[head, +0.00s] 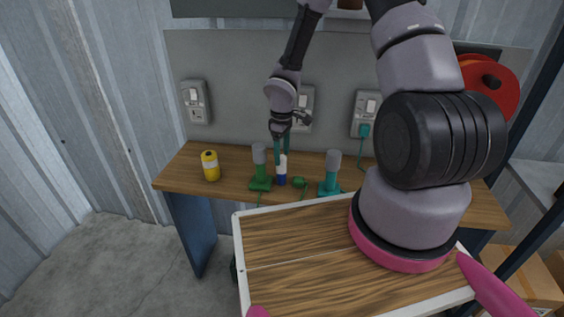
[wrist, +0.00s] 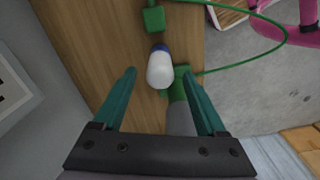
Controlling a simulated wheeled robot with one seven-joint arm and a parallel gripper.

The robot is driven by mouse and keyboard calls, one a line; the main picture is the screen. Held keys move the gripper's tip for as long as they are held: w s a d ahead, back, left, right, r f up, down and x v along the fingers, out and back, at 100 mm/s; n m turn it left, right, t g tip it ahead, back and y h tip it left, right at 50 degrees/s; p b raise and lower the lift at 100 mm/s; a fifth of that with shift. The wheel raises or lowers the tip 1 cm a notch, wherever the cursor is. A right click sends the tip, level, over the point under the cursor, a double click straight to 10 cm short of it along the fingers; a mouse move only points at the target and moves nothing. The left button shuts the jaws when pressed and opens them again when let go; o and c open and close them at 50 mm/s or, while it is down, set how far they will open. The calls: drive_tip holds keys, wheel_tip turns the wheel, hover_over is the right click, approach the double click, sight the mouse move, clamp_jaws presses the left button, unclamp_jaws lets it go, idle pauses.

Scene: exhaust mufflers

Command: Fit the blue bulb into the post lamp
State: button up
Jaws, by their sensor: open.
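My gripper (head: 281,160) is open and points down over the bulb. In the wrist view, my fingertips (wrist: 157,70) appear on either side of the bulb, with gaps; their height relative to it is hard to tell. A green post with a grey top (head: 260,168) stands just left of the bulb. A similar teal post (head: 330,172) stands to the right. I cannot tell which is the post lamp.
A green block (head: 298,182) with a green cable lies right of the bulb. A yellow cylinder (head: 210,165) with a pale band stands at the shelf's left. Wall sockets (head: 195,102) line the panel behind; a teal plug (head: 364,130) sits in the right one.

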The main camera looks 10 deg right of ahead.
wheel_tip(320, 180, up, 8)
drive_tip(key=shift+r, duration=0.15)
drive_tip(key=s+d+r+m+t+h, duration=0.1)
drive_tip(key=s+d+r+m+t, duration=0.2)
drive_tip(key=r, duration=0.9)
drive_tip(key=s+d+r+m, duration=0.3)
drive_tip(key=d+r+m, duration=0.15)
drive_tip(key=r, duration=0.65)
drive_tip(key=s+r+m+t+y, duration=0.2)
drive_tip(key=s+r+m, duration=0.4)
drive_tip(key=s+r, duration=0.7)
drive_tip(key=shift+s+a+r+m+t+y, duration=0.25)
drive_tip(key=shift+s+m+t+y, duration=0.2)
drive_tip(key=shift+t, duration=0.45)
drive_tip(key=shift+s+a+r, duration=0.1)
drive_tip(key=shift+s, duration=0.3)
drive_tip(key=shift+c, duration=1.1)
